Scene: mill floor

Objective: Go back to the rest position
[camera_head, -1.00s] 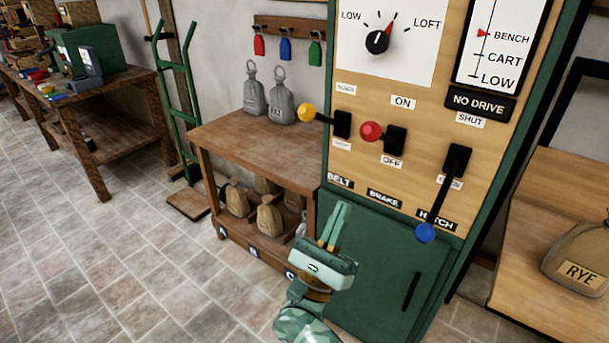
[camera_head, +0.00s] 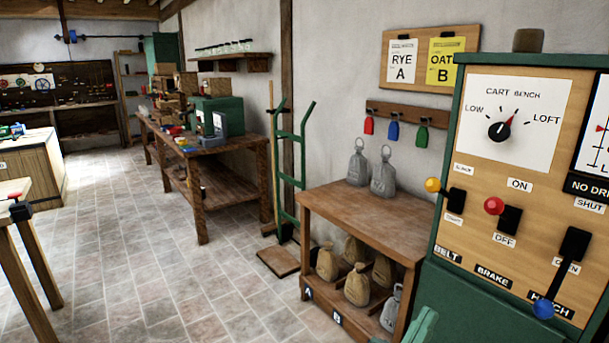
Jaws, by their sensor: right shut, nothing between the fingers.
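My right gripper (camera_head: 425,318) shows only in part at the bottom edge of the head view, in front of the lower left of the green control cabinet (camera_head: 446,300). Its pale green fingers are together with nothing between them, and the rest of the arm is cut off by the frame. The gripper is below the lever panel and apart from the levers. My left gripper is not in view.
The panel carries a yellow lever knob (camera_head: 432,185), a red one (camera_head: 493,206) and a blue one (camera_head: 543,310). A wooden bench (camera_head: 350,205) with grey weights and sacks stands left of it. A green hand truck (camera_head: 279,170) leans behind. The tiled floor (camera_head: 150,250) is open.

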